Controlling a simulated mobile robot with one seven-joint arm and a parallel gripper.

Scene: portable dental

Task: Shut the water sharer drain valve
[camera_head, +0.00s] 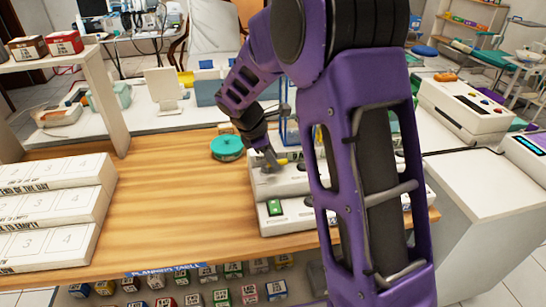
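My purple arm reaches down over the wooden table, and my gripper (270,160) is at the upper white unit (290,184) right of the table's middle. A small yellow part (282,161) shows right beside the fingertips; it may be a valve handle, but I cannot tell whether they touch. A clear blue-edged container (291,133) stands just behind, partly hidden by my arm. I cannot make out for sure which of these is the water sharer, or the drain valve's position. The finger opening is too small to judge.
A teal round object (227,148) lies left of my gripper. A lower white unit with a green switch (275,207) sits in front. White numbered boxes (50,215) fill the left. The wooden table (165,190) is clear between. A white console (465,108) stands at right.

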